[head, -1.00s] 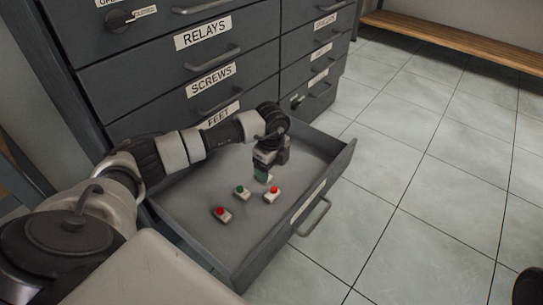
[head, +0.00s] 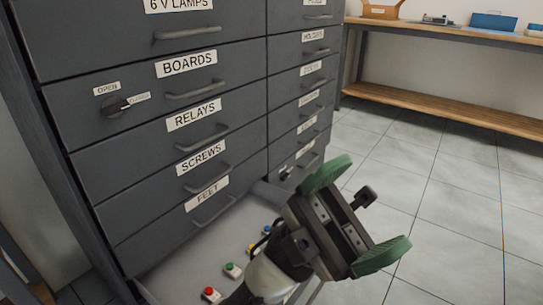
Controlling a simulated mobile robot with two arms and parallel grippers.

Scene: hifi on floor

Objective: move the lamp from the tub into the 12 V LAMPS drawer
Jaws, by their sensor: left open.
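A bottom drawer (head: 192,262) of the grey cabinet is pulled out; its front and label are hidden behind my arm. Small lamps on pale bases lie inside: a red one (head: 210,294), a green one (head: 232,270), and a yellowish one (head: 252,247) close to my arm. A further small piece beyond it is too small to tell. My left gripper (head: 353,213) is raised in front of the drawer, its green-padded fingers spread wide with nothing between them. It covers the drawer's right part. The tub and my right gripper are not in view.
The cabinet's closed drawers (head: 190,115) rise behind, labelled 6 V LAMPS, BOARDS, RELAYS, SCREWS and FEET. An OPEN/CLOSED knob (head: 115,105) sits on one front. A bench (head: 450,36) with boxes stands at the back right. The tiled floor (head: 440,180) is clear on the right.

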